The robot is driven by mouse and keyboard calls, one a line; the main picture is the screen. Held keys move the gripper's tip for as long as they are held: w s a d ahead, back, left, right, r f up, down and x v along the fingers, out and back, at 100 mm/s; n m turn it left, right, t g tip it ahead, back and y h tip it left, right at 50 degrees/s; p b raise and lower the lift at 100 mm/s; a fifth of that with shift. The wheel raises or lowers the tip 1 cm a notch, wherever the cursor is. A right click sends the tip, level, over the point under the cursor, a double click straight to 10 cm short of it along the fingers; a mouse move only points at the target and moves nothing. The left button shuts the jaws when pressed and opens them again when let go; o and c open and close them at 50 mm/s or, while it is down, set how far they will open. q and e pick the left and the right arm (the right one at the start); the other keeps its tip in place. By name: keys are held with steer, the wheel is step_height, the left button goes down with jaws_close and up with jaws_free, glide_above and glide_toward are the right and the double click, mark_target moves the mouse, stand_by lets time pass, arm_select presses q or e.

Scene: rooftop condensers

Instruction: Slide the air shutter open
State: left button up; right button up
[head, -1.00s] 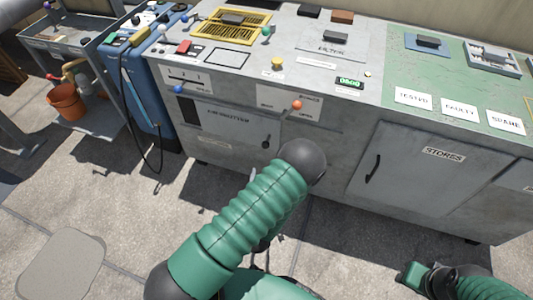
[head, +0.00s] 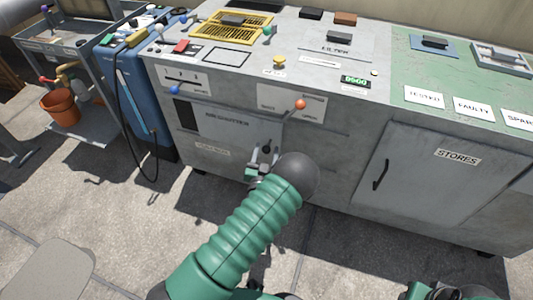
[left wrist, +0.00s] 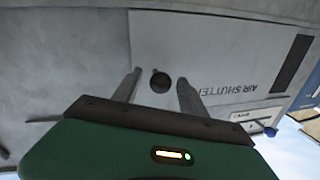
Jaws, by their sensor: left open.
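The air shutter (head: 215,138) is a flat grey panel in the front of the grey cabinet, with a narrow dark gap at its left end. It also shows in the left wrist view (left wrist: 215,60), turned over, with its "AIR SHUTTER" lettering and the dark gap (left wrist: 291,63) at the right. A round dark knob (left wrist: 160,83) sits on it, at the end away from the gap. My left gripper (left wrist: 159,78) is open, with one finger on either side of the knob. Contact cannot be told. In the head view this gripper (head: 263,153) is partly behind my forearm.
An orange-tipped lever (head: 300,104) and a blue knob (head: 175,90) stick out above the shutter. A stores door (head: 425,175) with a handle is to the right. A blue cart (head: 143,95) with a hanging black hose stands left.

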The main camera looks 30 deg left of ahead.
arm_select(q)
steer(key=shift+w+a, duration=0.2)
steer(key=shift+w, duration=0.3)
jaws_close()
stand_by(1.1)
